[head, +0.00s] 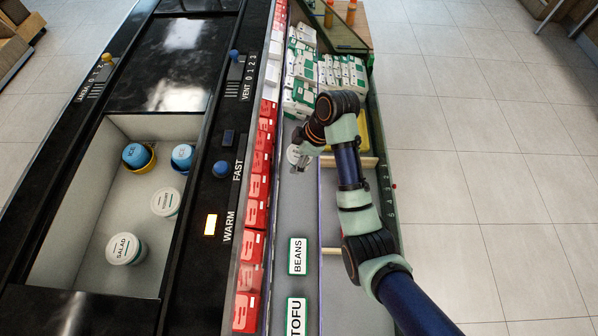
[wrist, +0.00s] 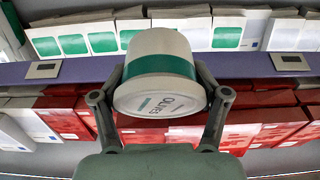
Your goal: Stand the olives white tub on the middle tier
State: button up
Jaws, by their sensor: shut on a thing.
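The olives white tub (wrist: 158,55) has a green band and a lid lettered "OLIVES" that faces my wrist camera. My gripper (wrist: 160,90) is shut on it, with one finger on each side. In the head view the tub (head: 293,154) is a small pale round shape at my gripper (head: 299,160), partly covered by it. It is over the grey shelf strip (head: 293,205), and I cannot tell whether it touches it. In the wrist view a purple shelf edge (wrist: 85,68) with small tags runs behind the tub. I cannot tell which tier is the middle one.
White-and-green boxes (head: 300,95) fill the shelf's far end, and red boxes (head: 250,245) line its left side. BEANS (head: 297,256) and TOFU (head: 296,317) signs mark the near end. A bin at left holds a salad tub (head: 125,248) and blue ICE tubs (head: 136,155).

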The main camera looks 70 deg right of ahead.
aim_at(294, 192)
notch_tip(294, 192, down, 20)
jog(key=b, duration=0.4)
jog(key=o, duration=1.3)
jog(key=shift+r, duration=0.1)
jog(key=p+v, duration=0.2)
jog(key=v, duration=1)
jog(key=shift+p, duration=0.35)
jog(key=shift+r, duration=0.1)
